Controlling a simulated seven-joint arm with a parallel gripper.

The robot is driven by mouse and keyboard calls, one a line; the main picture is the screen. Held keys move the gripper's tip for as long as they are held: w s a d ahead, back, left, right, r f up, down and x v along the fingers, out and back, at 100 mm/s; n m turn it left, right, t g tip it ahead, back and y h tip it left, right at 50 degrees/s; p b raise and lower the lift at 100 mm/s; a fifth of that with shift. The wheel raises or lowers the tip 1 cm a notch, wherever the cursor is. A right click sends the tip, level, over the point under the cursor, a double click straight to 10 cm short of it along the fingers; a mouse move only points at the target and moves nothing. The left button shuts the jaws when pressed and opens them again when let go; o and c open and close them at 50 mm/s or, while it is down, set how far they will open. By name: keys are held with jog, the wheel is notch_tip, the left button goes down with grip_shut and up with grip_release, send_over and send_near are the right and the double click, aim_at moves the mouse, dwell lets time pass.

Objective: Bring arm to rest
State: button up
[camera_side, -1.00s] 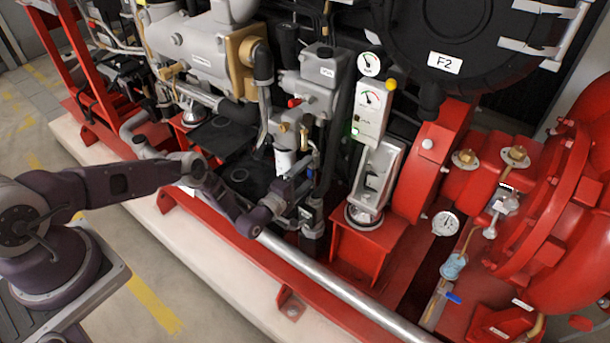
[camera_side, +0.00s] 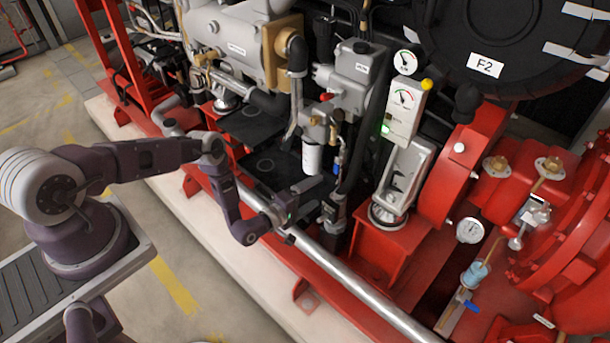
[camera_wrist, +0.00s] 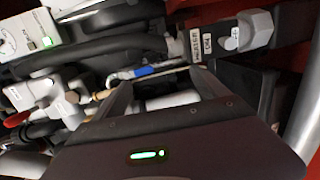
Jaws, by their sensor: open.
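My gripper (camera_side: 308,186) is in front of the engine, above the silver pipe (camera_side: 350,285), in the side view. In the wrist view my gripper (camera_wrist: 160,88) has its two fingers apart, with nothing held between them. Beyond the fingertips are a hose with a blue-handled valve (camera_wrist: 155,70) and grey fittings. The white filter cylinder (camera_side: 312,158) stands just behind the gripper in the side view. I cannot tell the exact gap to it.
The red frame (camera_side: 385,245) and the silver pipe run along the front of the engine. A grey gauge box (camera_side: 404,110) with a green light stands to the right. A labelled grey block (camera_wrist: 245,32) is close beyond the gripper. Open floor (camera_side: 215,300) lies in front.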

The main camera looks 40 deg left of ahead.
jog(key=f+g, duration=0.2)
jog(key=s+f+m+g+h, duration=0.1)
jog(key=f, duration=0.1)
jog(key=shift+s+g, duration=0.15)
jog(key=shift+g, duration=0.25)
jog(key=s+a+r+m+g+y, duration=0.25)
jog(key=s+a+r+g, duration=0.25)
jog(key=s+r+g, duration=0.6)
jog(key=s+d+r+m+t, duration=0.1)
jog(key=d+r+m, duration=0.15)
jog(key=r, duration=1.25)
jog(key=s+d+r+m, duration=0.1)
jog(key=r+m, duration=0.2)
jog(key=r, duration=1.2)
jog(key=s+d+r+m+t, duration=0.1)
jog(key=s+r+m, duration=0.3)
jog(key=s, duration=0.6)
jog(key=s+d+r+m+t, duration=0.2)
jog(key=s+r, duration=0.4)
jog(key=s, duration=0.5)
jog(key=d+m, duration=0.1)
jog(key=m, duration=0.1)
jog(key=shift+s+d+r+m+h, duration=0.2)
jog(key=shift+d+r+m+h, duration=0.1)
jog(key=shift+h, duration=0.05)
